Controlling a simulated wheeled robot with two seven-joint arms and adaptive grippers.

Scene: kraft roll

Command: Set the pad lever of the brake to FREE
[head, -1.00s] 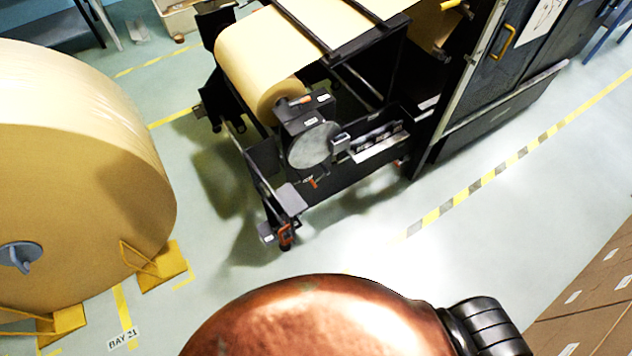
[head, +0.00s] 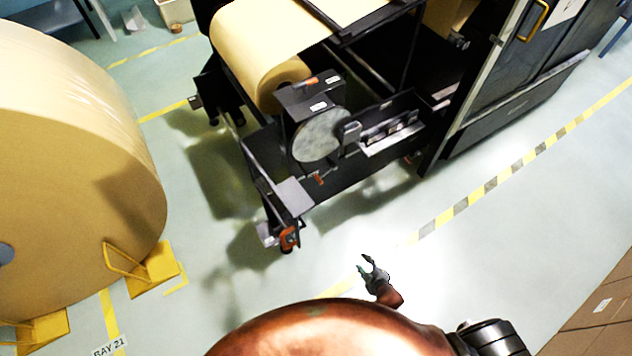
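The brake shows as a grey disc (head: 320,136) below the near end of the kraft roll (head: 262,55) in the machine's dark frame. A dark block with white labels (head: 312,95) sits above the disc, with a small orange part on it. A small orange-red handle (head: 319,178) shows just below the disc. I cannot tell which part is the pad lever, nor its setting. My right gripper (head: 365,265) is in front of the machine, over the floor, with its fingers apart and empty. It is clear of the brake. My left gripper is out of view.
A very large kraft roll (head: 70,170) stands at the left on yellow chocks (head: 150,270). An orange-and-dark fitting (head: 289,238) sits at the frame's near corner. Cartons (head: 600,305) stand at the lower right. The floor between machine and cartons is clear.

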